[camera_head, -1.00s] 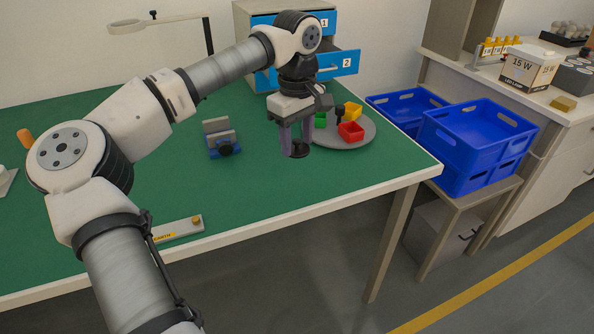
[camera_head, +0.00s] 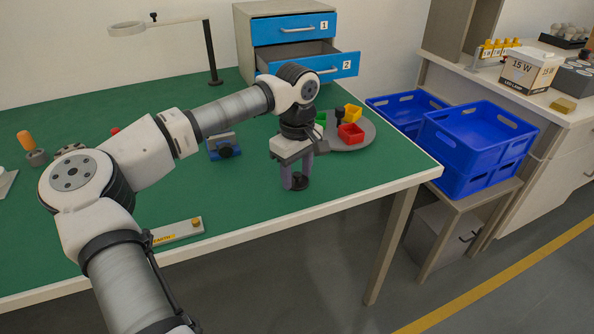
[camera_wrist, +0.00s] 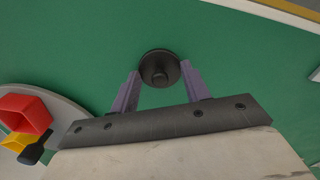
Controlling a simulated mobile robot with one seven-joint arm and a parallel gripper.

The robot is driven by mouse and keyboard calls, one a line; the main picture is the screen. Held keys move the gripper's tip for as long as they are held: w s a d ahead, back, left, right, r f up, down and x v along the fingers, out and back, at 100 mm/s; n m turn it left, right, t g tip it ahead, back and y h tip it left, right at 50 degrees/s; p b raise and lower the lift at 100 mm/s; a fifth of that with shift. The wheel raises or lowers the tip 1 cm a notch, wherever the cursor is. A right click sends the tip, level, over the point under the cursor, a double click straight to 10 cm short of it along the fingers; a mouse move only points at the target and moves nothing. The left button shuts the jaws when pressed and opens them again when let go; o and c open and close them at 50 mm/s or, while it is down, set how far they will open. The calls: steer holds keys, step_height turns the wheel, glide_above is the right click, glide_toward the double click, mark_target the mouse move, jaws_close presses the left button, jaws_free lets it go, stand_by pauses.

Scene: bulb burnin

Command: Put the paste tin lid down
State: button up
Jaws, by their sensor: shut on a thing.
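The paste tin lid (camera_head: 298,184) is a dark round disc with a raised knob. It is at the tips of my gripper (camera_head: 296,178), low over the green table near its front edge. Whether the lid touches the table I cannot tell. In the wrist view the lid (camera_wrist: 159,67) sits between the tips of the two purple fingers of my gripper (camera_wrist: 160,82). The fingers are shut on it. The paste tin itself I cannot make out.
A round grey tray (camera_head: 368,141) with red, yellow and green bins stands behind and right of my gripper. A blue vise-like block (camera_head: 223,147) is to the left. Blue crates (camera_head: 475,140) stand beyond the table's right edge. The green table (camera_head: 235,195) is clear around the lid.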

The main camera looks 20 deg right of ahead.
mark_target(297, 173)
steer(key=o, duration=0.9)
steer(key=shift+o, duration=0.2)
step_height(297, 173, up, 12)
steer(key=shift+r, duration=0.1)
